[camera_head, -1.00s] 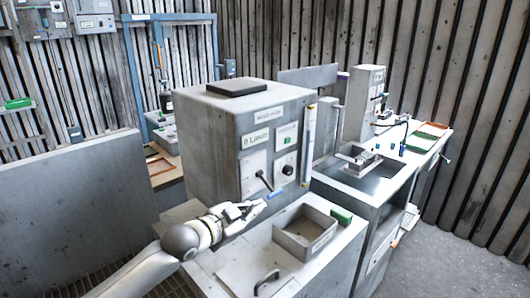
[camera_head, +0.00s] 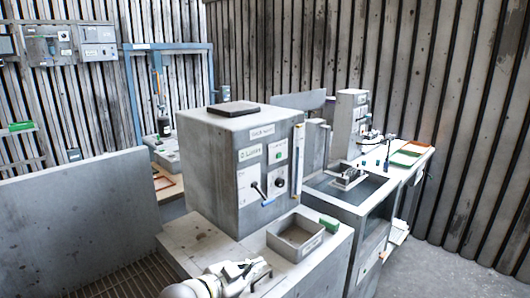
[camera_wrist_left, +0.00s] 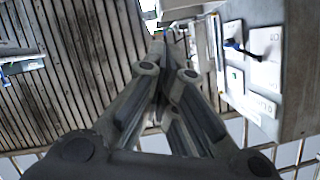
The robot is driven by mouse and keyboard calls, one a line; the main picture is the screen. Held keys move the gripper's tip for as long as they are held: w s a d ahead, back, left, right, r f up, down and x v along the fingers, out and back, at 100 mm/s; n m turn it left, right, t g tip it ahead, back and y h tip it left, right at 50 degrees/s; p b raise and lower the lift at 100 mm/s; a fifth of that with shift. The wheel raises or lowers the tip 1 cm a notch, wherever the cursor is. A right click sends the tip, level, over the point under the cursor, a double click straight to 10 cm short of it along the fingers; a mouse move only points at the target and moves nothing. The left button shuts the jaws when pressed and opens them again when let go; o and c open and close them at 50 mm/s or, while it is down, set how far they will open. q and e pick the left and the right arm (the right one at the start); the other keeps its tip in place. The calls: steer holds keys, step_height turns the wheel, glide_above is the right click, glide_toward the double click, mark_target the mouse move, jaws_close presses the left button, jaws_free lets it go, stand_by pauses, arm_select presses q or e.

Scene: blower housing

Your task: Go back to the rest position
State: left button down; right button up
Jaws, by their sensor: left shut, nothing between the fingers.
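My left gripper (camera_head: 254,268) is shut and empty at the bottom of the head view. It is over the front of the bench top, in front of the grey control box (camera_head: 212,170) and apart from its lever (camera_head: 261,193). In the left wrist view the fingers of the left gripper (camera_wrist_left: 158,45) are together with nothing between them. The lever also shows in the left wrist view (camera_wrist_left: 238,47), on the panel at the right. My right gripper is not in view.
A grey open tray (camera_head: 297,237) sits on the bench, with a green block (camera_head: 329,224) beside it. A grey partition (camera_head: 75,220) stands at the left. Open floor (camera_head: 440,275) lies at the right.

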arm_select(q)
steer(key=s+f+n+g+y, duration=0.1)
steer(key=s+f+n+y, duration=0.1)
steer(key=s+f, duration=0.6)
steer(key=s+a+f+n+g+y, duration=0.25)
steer(key=s+a, duration=0.35)
steer(key=s, duration=0.4)
steer(key=s+a+f+n+g+y, duration=0.2)
steer(key=s+a+f+n, duration=0.15)
steer(key=s+a, duration=0.4)
steer(key=s+a+f+n+g+y, duration=0.2)
steer(key=s+a+f+n, duration=0.15)
steer(key=s, duration=0.75)
step_height(320, 180, down, 27)
steer(key=s+m+g, duration=0.1)
steer(key=s, duration=0.1)
steer(key=s+a+f, duration=0.1)
steer(key=s+f, duration=0.6)
steer(key=s, duration=0.1)
steer(key=s+a+f+g, duration=0.1)
steer(key=s+a+f, duration=0.1)
steer(key=s+f, duration=0.6)
steer(key=shift+s+a, duration=0.25)
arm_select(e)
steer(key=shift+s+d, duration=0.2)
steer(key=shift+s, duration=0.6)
arm_select(q)
steer(key=shift+g+y, duration=0.25)
